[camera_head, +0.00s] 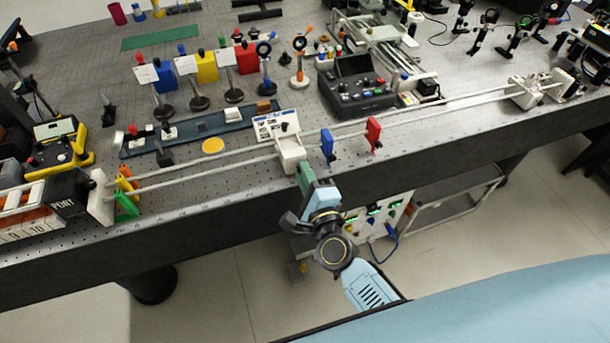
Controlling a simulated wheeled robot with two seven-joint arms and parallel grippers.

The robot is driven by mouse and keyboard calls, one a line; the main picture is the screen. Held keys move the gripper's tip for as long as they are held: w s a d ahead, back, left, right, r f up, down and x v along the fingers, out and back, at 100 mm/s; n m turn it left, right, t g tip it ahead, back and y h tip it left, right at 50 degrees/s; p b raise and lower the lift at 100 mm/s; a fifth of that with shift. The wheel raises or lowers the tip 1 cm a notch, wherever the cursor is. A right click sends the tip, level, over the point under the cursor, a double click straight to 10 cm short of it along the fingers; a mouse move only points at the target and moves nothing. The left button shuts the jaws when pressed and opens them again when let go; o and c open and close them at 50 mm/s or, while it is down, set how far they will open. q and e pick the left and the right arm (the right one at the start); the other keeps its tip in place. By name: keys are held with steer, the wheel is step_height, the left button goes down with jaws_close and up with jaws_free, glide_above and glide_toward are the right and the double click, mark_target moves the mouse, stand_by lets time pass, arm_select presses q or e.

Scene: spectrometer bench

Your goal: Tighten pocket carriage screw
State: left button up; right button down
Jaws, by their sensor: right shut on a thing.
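The white pocket carriage (291,158) sits on the two long pale rails near the table's front edge. My right gripper (302,172) reaches up from below, over the table edge, and its tip is at the front face of the carriage. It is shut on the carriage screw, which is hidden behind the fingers. My left gripper is not in view.
A black box marked PORT (68,192) is at the left rail end. A dark control box (355,88) stands behind the rails. A yellow disc (213,146) lies left of the carriage.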

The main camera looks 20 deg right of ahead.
stand_by(0.4)
steer(key=c, duration=1.4)
jaws_free()
steer(key=shift+s, duration=0.1)
steer(key=s+b, duration=0.1)
steer(key=s, duration=1.2)
steer(key=shift+s+d, duration=0.15)
steer(key=shift+d, duration=0.05)
